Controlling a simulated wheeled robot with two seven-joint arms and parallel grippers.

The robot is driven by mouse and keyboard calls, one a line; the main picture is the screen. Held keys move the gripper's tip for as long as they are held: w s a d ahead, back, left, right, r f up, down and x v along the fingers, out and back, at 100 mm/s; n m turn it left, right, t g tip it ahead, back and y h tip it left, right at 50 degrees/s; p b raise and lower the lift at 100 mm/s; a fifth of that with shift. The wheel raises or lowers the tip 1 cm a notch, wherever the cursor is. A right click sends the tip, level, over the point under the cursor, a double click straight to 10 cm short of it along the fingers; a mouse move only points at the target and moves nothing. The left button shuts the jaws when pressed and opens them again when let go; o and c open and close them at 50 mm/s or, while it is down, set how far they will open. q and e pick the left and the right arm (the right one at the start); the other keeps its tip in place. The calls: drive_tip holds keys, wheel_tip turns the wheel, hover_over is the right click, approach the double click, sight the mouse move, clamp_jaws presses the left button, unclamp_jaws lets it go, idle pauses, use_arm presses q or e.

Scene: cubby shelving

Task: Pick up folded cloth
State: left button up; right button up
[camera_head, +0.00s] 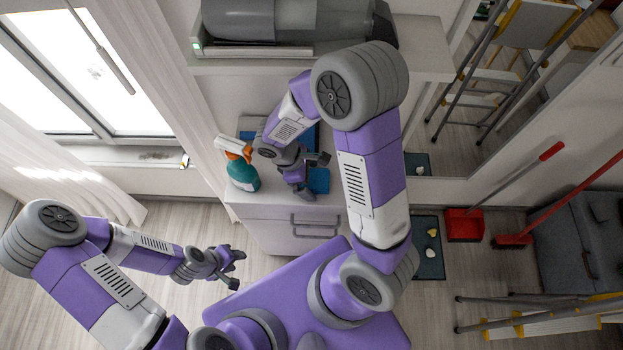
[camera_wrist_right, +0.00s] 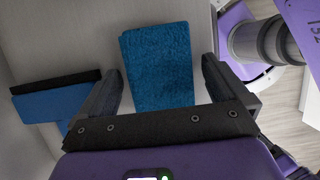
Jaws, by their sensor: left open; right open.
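The folded cloth (camera_wrist_right: 158,62) is a blue, textured rectangle lying flat on the pale cabinet top. In the head view, part of it (camera_head: 319,181) shows beside my right gripper (camera_head: 309,175), which covers the rest. My right gripper is open above the cabinet top. In the right wrist view, its two fingers (camera_wrist_right: 160,82) stand on either side of the cloth's near part, with nothing gripped. Its height above the cloth is hard to tell. My left gripper (camera_head: 236,269) is open and empty, low at the left over the floor, away from the cabinet.
A teal spray bottle with an orange and white head (camera_head: 243,174) stands left of my right gripper. A flat blue item with a black edge (camera_wrist_right: 55,100) lies left of the cloth. A shelf (camera_head: 425,50) bearing a grey appliance (camera_head: 290,20) overhangs the back.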

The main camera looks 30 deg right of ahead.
drive_tip(key=c, duration=1.1)
drive_tip(key=shift+o, duration=0.2)
drive_tip(key=shift+r, duration=0.4)
wheel_tip(320, 180, up, 9)
drive_tip(key=p, duration=0.2)
drive_tip(key=shift+r+p, duration=0.15)
drive_tip(key=shift+p, duration=0.2)
